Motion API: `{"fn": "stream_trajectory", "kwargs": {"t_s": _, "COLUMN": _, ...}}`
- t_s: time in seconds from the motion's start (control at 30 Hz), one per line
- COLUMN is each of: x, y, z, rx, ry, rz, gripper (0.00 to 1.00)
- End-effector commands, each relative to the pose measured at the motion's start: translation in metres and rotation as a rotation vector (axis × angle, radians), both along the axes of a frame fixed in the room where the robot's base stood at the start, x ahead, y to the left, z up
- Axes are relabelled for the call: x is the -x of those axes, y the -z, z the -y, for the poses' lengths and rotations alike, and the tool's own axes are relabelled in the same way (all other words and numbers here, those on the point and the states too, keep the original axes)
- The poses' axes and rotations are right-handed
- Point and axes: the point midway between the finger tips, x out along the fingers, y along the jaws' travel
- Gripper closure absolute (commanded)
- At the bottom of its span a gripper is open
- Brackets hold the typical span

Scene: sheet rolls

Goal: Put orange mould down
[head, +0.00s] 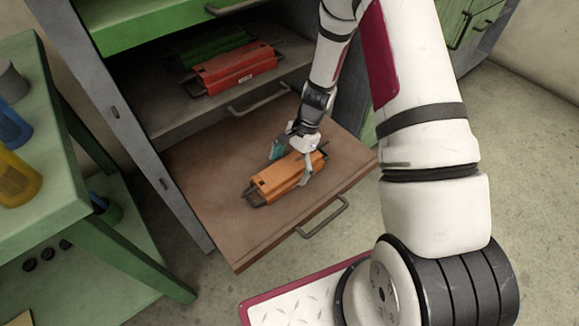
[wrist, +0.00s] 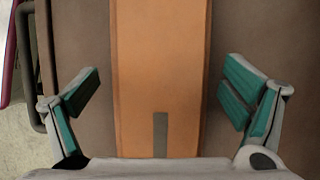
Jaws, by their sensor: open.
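The orange mould (head: 285,177) lies on the brown pulled-out drawer shelf (head: 225,225) of the cabinet. In the wrist view the mould (wrist: 160,70) runs up the middle between my fingers, with a grey strip near its lower end. My gripper (head: 298,165) is at the mould, and it shows in the wrist view (wrist: 160,100) with its green-padded fingers spread wide. Both fingers are apart from the mould's sides, with brown shelf showing in the gaps. The arm and gripper hide part of the mould's far side in the head view.
A red mould (head: 235,68) and a dark green one (head: 215,42) lie on the shelf above. The drawer handle (head: 323,216) sticks out in front. A green table (head: 45,130) with bottles stands at left. The shelf around the mould is clear.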

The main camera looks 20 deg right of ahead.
Motion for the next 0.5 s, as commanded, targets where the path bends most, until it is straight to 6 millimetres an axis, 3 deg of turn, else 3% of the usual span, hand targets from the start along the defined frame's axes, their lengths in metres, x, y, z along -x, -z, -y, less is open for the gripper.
{"fn": "stream_trajectory", "kwargs": {"t_s": 0.5, "x": -0.012, "y": -0.089, "z": 0.035, "rx": 0.002, "ry": 0.000, "rz": 0.004, "gripper": 0.07}}
